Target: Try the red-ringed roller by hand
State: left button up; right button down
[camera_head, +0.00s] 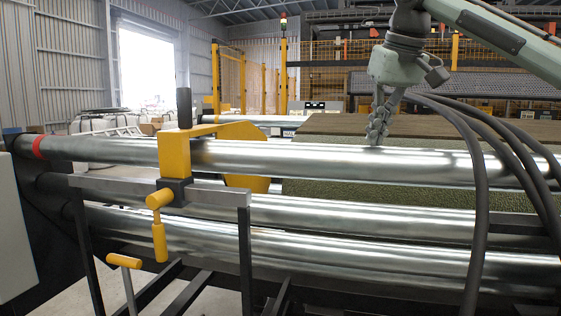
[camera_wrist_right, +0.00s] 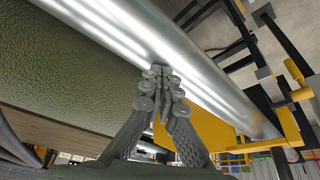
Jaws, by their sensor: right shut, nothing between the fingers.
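The red-ringed roller (camera_head: 310,159) is the top one of several long shiny metal rollers and runs across the head view. Its red ring (camera_head: 38,147) is near its left end. My right gripper (camera_head: 375,140) is shut and empty, pointing down at the roller's far upper edge, right of the middle. In the right wrist view the closed fingertips (camera_wrist_right: 160,78) overlap the edge of a shiny roller (camera_wrist_right: 115,35), which looks like the same one. I cannot tell whether they touch it. My left gripper is not in view.
A yellow clamp-like bracket (camera_head: 174,157) with a black upright handle sits over the top roller at left. Yellow-handled cranks (camera_head: 124,261) stand in front. Lower rollers (camera_head: 350,215) lie beneath. Green turf (camera_head: 400,190) lies behind the rollers. Black hoses (camera_head: 478,190) hang at right.

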jog(key=shift+s+a+f+b, duration=0.2)
jog(key=shift+s+f, duration=0.1)
jog(key=shift+s, duration=0.15)
jog(key=shift+s+a+f+b, duration=0.15)
jog(key=shift+s+f, duration=0.1)
jog(key=shift+s, duration=0.2)
jog(key=shift+d, duration=0.1)
jog(key=shift+r, duration=0.2)
notch_tip(320, 180, up, 2)
jog(key=p, duration=0.3)
jog(key=shift+r, duration=0.25)
jog(key=shift+r+p, duration=0.45)
jog(key=shift+r, duration=0.5)
